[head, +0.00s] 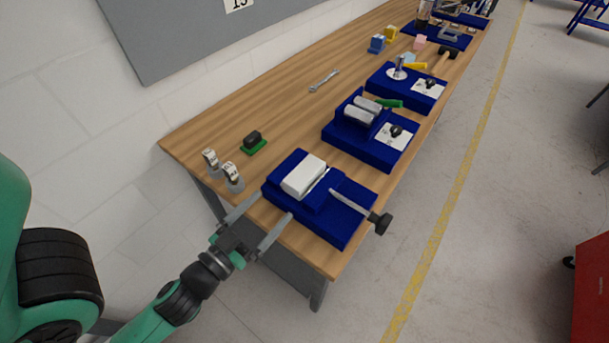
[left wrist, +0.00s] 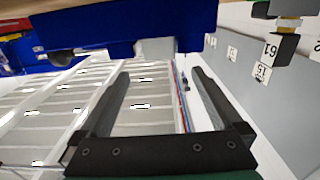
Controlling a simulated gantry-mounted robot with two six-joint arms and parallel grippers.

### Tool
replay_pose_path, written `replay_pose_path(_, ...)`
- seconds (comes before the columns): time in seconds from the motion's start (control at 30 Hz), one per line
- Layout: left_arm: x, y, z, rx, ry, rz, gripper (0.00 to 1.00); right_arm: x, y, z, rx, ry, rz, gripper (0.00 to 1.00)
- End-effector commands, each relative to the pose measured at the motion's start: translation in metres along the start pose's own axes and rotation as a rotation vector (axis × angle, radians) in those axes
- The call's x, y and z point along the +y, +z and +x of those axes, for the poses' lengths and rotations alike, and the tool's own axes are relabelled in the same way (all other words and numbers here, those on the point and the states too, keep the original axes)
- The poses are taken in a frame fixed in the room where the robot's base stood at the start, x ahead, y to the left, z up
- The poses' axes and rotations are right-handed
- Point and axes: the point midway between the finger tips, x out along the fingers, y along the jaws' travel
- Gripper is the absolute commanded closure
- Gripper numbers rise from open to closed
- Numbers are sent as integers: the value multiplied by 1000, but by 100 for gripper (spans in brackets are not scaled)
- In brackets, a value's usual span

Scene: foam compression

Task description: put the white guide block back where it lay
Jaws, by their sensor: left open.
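The white guide block (head: 303,175) sits on the nearest blue fixture (head: 335,224), toward its left part. A white block end (left wrist: 156,48) also shows at the blue fixture's edge (left wrist: 130,22) in the left wrist view. My left gripper (head: 274,205) is open and empty at the near left side of this fixture, with its fingers pointing toward it, apart from the block. In the left wrist view the open fingers (left wrist: 160,73) have nothing between them. My right gripper is in neither view.
A rod with a black knob (head: 380,222) sticks out at the fixture's right. Two grey metal pieces (head: 233,177) and a black-and-green item (head: 253,143) stand left of it. Another blue fixture (head: 350,146) stands beyond. Bare wood (head: 285,115) lies around the wrench (head: 324,80).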

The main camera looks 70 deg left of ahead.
Motion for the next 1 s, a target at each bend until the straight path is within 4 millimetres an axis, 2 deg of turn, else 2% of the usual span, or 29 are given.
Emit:
replay_pose_path(0.1,0,-10,18,1,-3,-2,0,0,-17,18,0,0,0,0)
replay_pose_path(0.23,0,-8,43,2,-2,-1,0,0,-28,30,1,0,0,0)
replay_pose_path(0.33,0,-5,54,2,0,0,0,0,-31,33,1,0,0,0)
replay_pose_path(0.57,0,-4,64,2,0,0,0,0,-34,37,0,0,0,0)
replay_pose_path(0.8,0,-4,106,3,1,-1,0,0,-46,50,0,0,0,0)
replay_pose_path(1.0,0,-1,114,1,1,-1,0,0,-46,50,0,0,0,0)
